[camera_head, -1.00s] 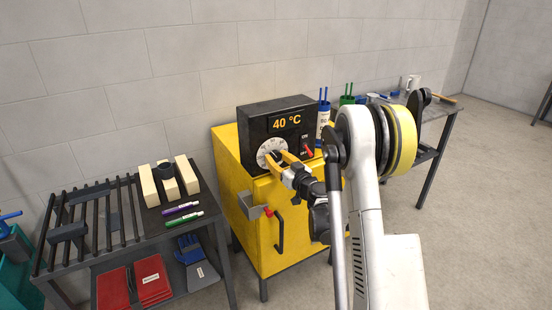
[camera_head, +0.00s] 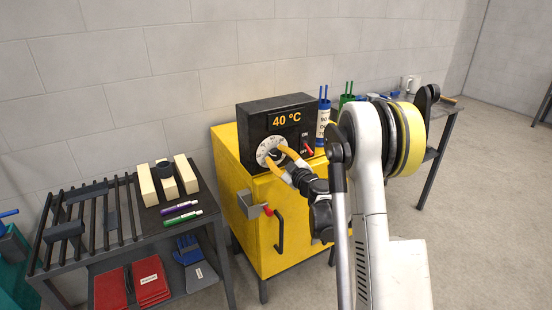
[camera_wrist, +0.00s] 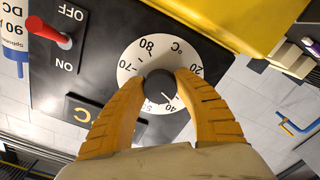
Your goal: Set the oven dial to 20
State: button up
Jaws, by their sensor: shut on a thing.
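The yellow oven (camera_head: 262,210) carries a black control box (camera_head: 250,117) whose display (camera_head: 286,121) reads 40 °C. A white dial plate (camera_head: 264,146) is on its front, and it also shows upside down in the wrist view (camera_wrist: 133,65) with marks such as 20, 40 and 80. The dark round dial knob (camera_wrist: 158,86) is at its centre, with a light pointer line near the 40 mark. My gripper (camera_head: 274,156) has its yellow fingers shut on the knob from both sides; they also show in the wrist view (camera_wrist: 164,84). The fingers hide part of the plate.
A red ON/OFF switch (camera_head: 309,150) sits right of the dial, close to my gripper. A grey bracket (camera_head: 250,205) and black handle (camera_head: 280,232) are on the oven front. A rack table (camera_head: 118,245) stands left; a blue-topped bottle (camera_head: 323,120) stands behind right.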

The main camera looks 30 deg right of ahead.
jog(key=n+b, duration=0.1)
jog(key=n, duration=0.5)
jog(key=shift+n, duration=0.3)
jog(key=n+b, duration=0.1)
jog(key=n, duration=0.5)
jog(key=shift+r+n, duration=0.15)
jog(key=shift+n, duration=0.15)
jog(key=o, duration=1.2)
jog(key=shift+d, duration=0.1)
jog(key=shift+c, duration=0.2)
jog(key=s, duration=1.2)
jog(key=shift+d, duration=0.15)
